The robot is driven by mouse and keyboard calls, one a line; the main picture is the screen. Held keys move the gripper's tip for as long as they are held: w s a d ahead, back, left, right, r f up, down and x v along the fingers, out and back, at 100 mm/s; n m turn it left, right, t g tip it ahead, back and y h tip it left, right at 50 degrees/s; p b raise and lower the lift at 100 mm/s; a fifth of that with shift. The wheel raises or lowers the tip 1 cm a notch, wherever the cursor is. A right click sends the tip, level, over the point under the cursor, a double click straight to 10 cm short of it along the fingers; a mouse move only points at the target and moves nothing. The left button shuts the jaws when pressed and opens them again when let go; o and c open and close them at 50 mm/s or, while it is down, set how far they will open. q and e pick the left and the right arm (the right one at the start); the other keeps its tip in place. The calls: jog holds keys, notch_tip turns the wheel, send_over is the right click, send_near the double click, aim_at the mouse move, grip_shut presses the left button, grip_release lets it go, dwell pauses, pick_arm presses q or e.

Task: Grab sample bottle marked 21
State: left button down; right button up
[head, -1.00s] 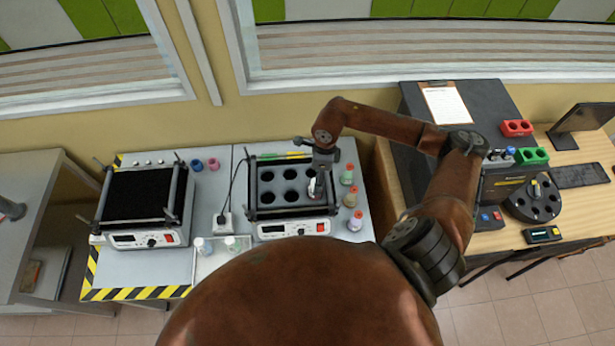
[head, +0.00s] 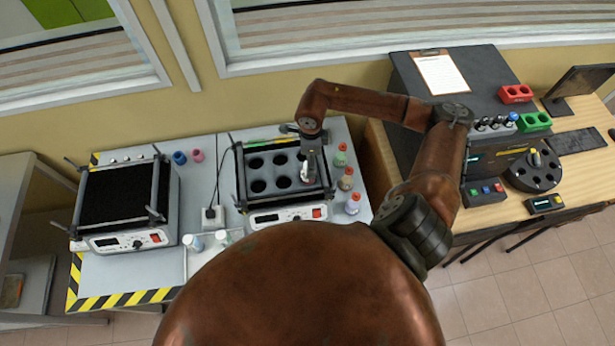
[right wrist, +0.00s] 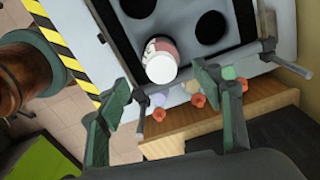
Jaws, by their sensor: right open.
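Nothing is between the fingertips. My left gripper is not in view.
Several orange-capped bottles (head: 346,179) stand right of the shaker. A second shaker (head: 128,200) stands to the left, with small blue and pink caps (head: 188,157) beside it. White-capped bottles (head: 194,242) stand in front. A wooden desk (head: 483,223) with instruments lies right.

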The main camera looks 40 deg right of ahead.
jog(key=shift+f, duration=0.4)
jog(key=shift+w+f, duration=0.1)
jog(key=shift+f, duration=0.3)
jog(key=f+p, duration=0.1)
jog(key=f, duration=0.1)
jog(key=f+p, duration=0.1)
jog(key=f, duration=0.2)
jog(key=shift+w+a+p, duration=0.1)
jog(key=shift+w+p, duration=0.1)
jog(key=shift+p, duration=0.2)
jog(key=shift+f, duration=0.65)
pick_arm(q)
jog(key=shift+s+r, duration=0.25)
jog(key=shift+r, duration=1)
pick_arm(e)
jog(key=shift+c, duration=0.6)
jog(key=c, duration=0.3)
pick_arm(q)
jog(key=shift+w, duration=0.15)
pick_arm(e)
jog(key=shift+r, duration=0.1)
jog(key=c, duration=1.1)
